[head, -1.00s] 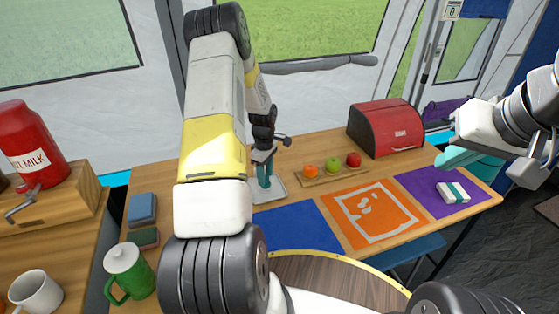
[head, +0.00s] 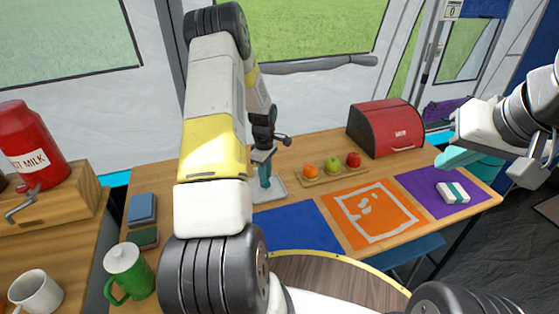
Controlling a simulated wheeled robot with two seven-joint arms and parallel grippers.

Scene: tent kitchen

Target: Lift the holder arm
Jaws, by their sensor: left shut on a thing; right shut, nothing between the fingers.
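My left arm reaches over the table, and its gripper (head: 265,181) points down with teal fingers above a pale grey base plate (head: 277,194) at the back of the blue mat. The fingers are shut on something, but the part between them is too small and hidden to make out. A holder arm cannot be clearly told apart here; my own arm covers the area left of the gripper. My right gripper (head: 452,159) is shut and empty, with teal fingers, over the right side of the table behind the purple mat.
A wooden tray (head: 338,178) with an orange, a green and a red fruit lies right of the base plate. A red bread box (head: 385,128) stands behind. Blue (head: 297,229), orange (head: 345,217) and purple (head: 419,190) mats cover the front. A green mug (head: 128,275) stands left.

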